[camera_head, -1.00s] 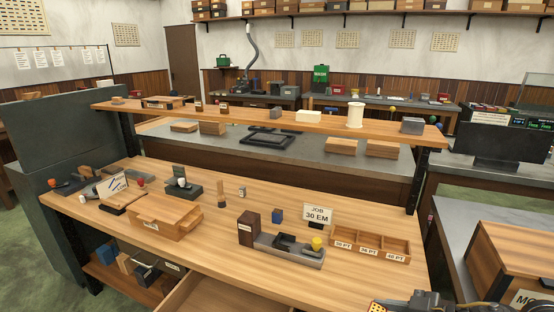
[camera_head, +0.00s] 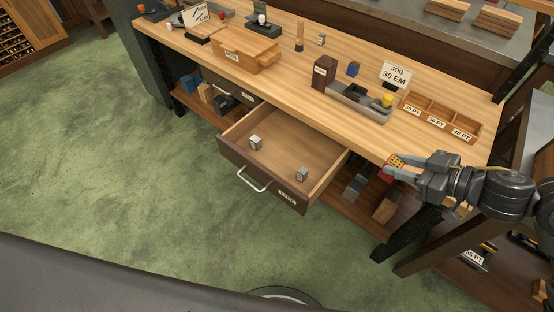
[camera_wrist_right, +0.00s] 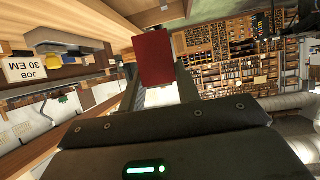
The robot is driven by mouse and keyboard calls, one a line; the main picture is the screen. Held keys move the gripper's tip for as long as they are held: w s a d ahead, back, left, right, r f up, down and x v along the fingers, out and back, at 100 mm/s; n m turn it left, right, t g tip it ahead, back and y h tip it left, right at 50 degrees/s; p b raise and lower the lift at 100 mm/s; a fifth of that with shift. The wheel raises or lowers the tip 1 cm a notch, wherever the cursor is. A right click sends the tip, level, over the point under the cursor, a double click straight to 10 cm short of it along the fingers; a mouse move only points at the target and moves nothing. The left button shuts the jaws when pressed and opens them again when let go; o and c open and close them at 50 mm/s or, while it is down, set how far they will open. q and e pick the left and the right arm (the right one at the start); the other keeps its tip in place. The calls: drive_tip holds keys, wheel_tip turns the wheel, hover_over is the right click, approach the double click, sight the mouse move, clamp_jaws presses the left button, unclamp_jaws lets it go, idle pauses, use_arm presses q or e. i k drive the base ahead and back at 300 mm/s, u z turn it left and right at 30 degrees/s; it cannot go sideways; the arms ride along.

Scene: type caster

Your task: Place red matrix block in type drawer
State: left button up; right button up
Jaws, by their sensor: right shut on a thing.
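My right gripper (camera_head: 394,168) is at the right, in front of the bench's front edge. The block also shows as a plain red face between the fingers in the right wrist view (camera_wrist_right: 153,58). The type drawer (camera_head: 265,190) is pulled out under the bench, to the left of the gripper and apart from it. Two small grey metal pieces, one at the left (camera_head: 256,142) and one at the right (camera_head: 302,174), stand inside it. My left gripper is not in view.
The wooden bench top (camera_head: 300,75) carries a wooden box (camera_head: 240,50), a dark brown block (camera_head: 323,72), a grey tray (camera_head: 358,106), a JOB 30 EM sign (camera_head: 396,74) and a sectioned wooden tray (camera_head: 440,117). Green floor (camera_head: 130,190) is clear in front.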

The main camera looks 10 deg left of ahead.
sight(269, 140)
drive_tip(key=u, duration=0.4)
drive_tip(key=k, duration=0.45)
drive_tip(key=u, duration=0.95)
drive_tip(key=i, duration=1.15)
drive_tip(key=z, duration=0.5)
